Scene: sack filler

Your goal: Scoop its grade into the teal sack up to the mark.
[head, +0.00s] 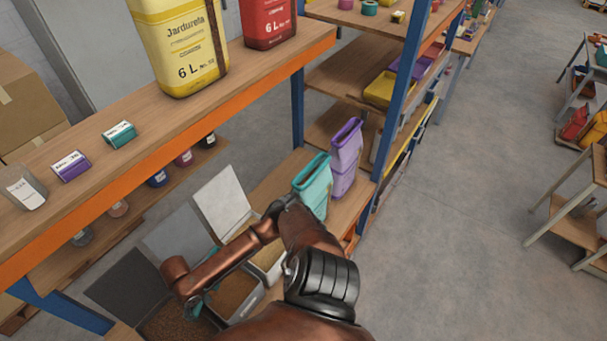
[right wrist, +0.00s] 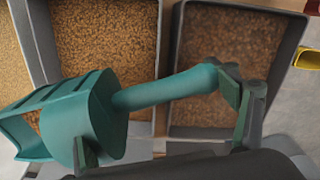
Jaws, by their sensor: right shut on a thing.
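The teal sack (head: 314,183) stands upright on the low shelf in the head view, beside a purple sack (head: 347,152). My right gripper (right wrist: 165,115) is shut on the teal scoop (right wrist: 95,115) in the right wrist view, with the handle running between its fingers. Some brown grain shows inside the scoop's mouth; how full it is I cannot tell. The scoop is over the open grain bins, including a brown-grain bin (right wrist: 160,60). In the head view a bit of the scoop (head: 195,305) shows beside my arm. My left gripper is out of view.
Open bins of grain (head: 262,292) stand low, their lids (head: 222,200) raised. A teal label block (head: 120,135), a purple label block (head: 71,167) and a clear jar (head: 24,188) are on the upper shelf (head: 150,165). A blue post (head: 390,90) stands right of the sacks.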

